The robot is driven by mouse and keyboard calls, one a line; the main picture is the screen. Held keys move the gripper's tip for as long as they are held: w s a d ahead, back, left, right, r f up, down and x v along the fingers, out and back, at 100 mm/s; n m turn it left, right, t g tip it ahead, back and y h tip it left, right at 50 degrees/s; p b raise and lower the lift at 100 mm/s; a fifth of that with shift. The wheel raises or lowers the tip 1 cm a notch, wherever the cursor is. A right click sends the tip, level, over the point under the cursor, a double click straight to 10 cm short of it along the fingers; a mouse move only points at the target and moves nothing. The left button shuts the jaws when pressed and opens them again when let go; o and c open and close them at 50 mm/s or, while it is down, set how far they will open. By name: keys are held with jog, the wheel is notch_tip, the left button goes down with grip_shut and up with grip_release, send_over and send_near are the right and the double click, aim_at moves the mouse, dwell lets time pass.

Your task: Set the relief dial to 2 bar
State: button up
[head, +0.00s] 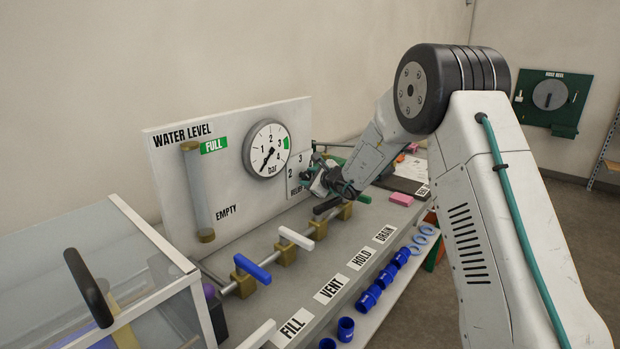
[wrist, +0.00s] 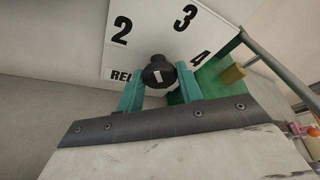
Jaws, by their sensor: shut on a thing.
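The relief dial is a black knob (wrist: 158,72) with a white pointer mark, on a white plate (wrist: 143,30) numbered 2, 3 and 4. In the wrist view, the two green fingers of my gripper (wrist: 160,88) stand on either side of the knob and are shut on it. The white mark slants toward the upper left; its exact reading is hard to tell. In the head view, my gripper (head: 318,178) is at the relief plate (head: 293,173) and hides the knob. The round bar gauge (head: 267,149) has its needle pointing to the lower left, near the low end.
A water level tube (head: 197,190) is left of the gauge. Valve handles in blue (head: 252,268), white (head: 296,238) and black (head: 327,205) line the bench below. A clear-walled box (head: 110,270) stands at the left. Blue couplings (head: 367,298) lie on the lower shelf.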

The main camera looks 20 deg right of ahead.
jog(key=shift+n+t+h, duration=0.3)
jog(key=shift+n+t, duration=0.1)
jog(key=shift+n, duration=0.4)
jog(key=o, duration=1)
jog(key=shift+r, duration=0.45)
notch_tip(320, 180, up, 3)
jog(key=shift+f, duration=0.1)
jog(key=s, duration=1)
jog(key=s+r, duration=0.1)
jog(key=s, duration=0.5)
jog(key=shift+r, duration=0.1)
